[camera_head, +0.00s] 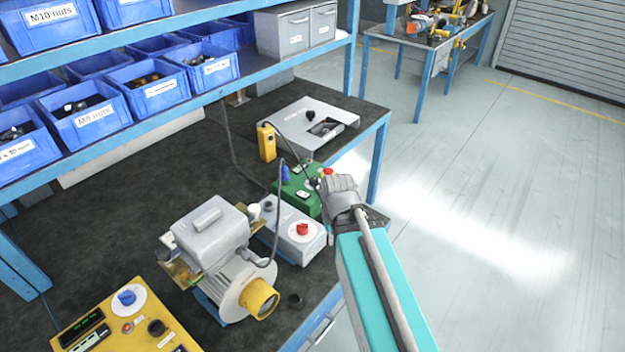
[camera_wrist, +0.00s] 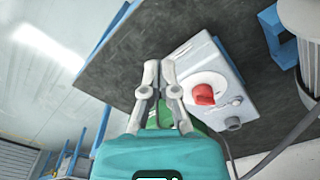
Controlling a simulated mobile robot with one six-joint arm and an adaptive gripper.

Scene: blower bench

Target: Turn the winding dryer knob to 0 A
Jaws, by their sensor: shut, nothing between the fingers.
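Three boxes with knobs are in view, and I cannot read which is the winding dryer. A grey box (camera_head: 287,238) with a red knob (camera_head: 302,229) stands beside the motor; the knob also shows in the wrist view (camera_wrist: 204,95). A green box (camera_head: 297,204) with a blue knob (camera_head: 285,173) stands behind it, partly hidden by my gripper. A yellow panel (camera_head: 100,318) with a blue knob (camera_head: 127,297) and a dark display is at bottom left. My gripper (camera_head: 317,184) is shut and empty, over the green box's right side; its fingers (camera_wrist: 159,72) are apart from the red knob.
A grey motor (camera_head: 210,236) with a yellow shaft end stands on the dark bench (camera_head: 170,190). Blue bins (camera_head: 92,120) fill the shelf at left. Open floor lies at right.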

